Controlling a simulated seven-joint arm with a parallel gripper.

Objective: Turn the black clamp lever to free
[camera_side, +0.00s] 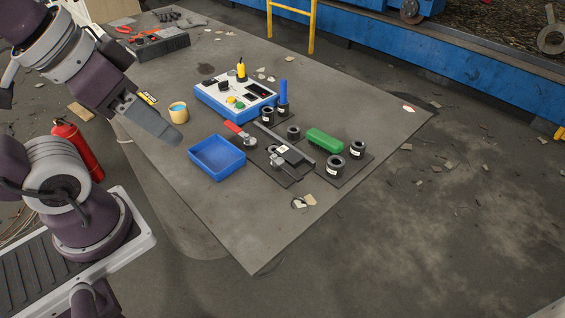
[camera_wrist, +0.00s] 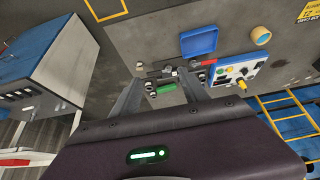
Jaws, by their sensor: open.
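A dark fixture plate (camera_side: 345,177) lies on the table in the side view. A small black clamp piece (camera_side: 291,155) with a white label sits by a grey rail on it; I cannot tell its lever position. A red-handled lever (camera_side: 235,128) is at the fixture's left end. In the wrist view the fixture area (camera_wrist: 168,73) is small and far off, beyond my fingers. My gripper (camera_side: 172,140) hangs at the left, above the table and well apart from the fixture. Its two fingers (camera_wrist: 160,92) are spread, with nothing held between them.
A blue-and-white control box (camera_side: 222,107) is behind. A green cylinder (camera_side: 324,140) and several black rings (camera_side: 335,166) are on the fixture. The table's front right is clear.

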